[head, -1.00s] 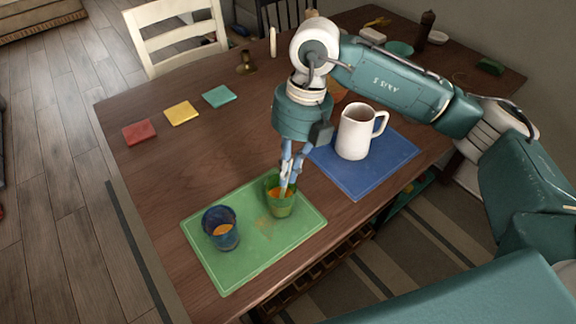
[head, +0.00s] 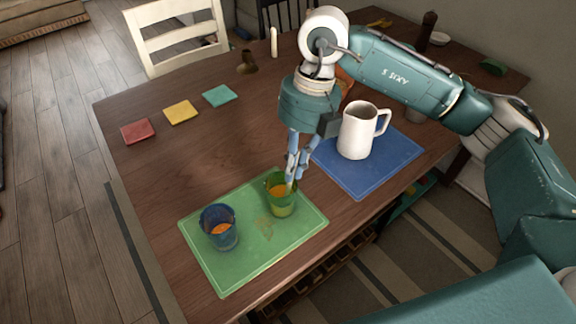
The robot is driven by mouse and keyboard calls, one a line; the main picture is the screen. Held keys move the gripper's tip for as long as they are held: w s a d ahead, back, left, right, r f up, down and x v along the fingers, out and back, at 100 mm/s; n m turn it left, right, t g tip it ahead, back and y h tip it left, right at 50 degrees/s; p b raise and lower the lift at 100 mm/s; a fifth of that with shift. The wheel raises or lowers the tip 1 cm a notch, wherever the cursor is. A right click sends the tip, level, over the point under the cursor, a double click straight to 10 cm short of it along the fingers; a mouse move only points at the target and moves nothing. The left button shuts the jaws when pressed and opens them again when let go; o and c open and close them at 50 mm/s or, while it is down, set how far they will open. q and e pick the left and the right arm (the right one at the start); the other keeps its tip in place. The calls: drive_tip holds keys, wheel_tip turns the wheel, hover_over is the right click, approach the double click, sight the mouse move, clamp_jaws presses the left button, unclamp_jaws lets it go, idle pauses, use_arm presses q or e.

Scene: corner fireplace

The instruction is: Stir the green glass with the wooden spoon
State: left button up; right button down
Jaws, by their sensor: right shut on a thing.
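The green glass (head: 281,204) stands upright on the green placemat (head: 253,262), with an orange content inside. My right gripper (head: 291,179) points down at the rim of the green glass, over its right side. It is shut on a thin thing that I take for the wooden spoon; the fingers and the glass hide nearly all of it. A blue glass (head: 220,236), also with orange content, stands on the same mat to the left. My left gripper is not in view.
A white pitcher (head: 357,135) stands on a blue placemat (head: 372,177) right of my gripper. Red (head: 138,131), yellow (head: 181,112) and teal (head: 219,95) coasters lie at the left. The table's middle left is clear.

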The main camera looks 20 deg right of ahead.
drive_tip(key=shift+w+d, duration=0.2)
drive_tip(key=shift+w, duration=0.25)
drive_tip(key=shift+s+a, duration=0.15)
drive_tip(key=shift+a, duration=0.35)
wheel_tip(320, 180, up, 10)
drive_tip(key=d+p, duration=0.1)
drive_tip(key=p, duration=0.5)
drive_tip(key=shift+w+d+f, duration=0.2)
drive_tip(key=shift+w+d, duration=0.2)
idle(0.3)
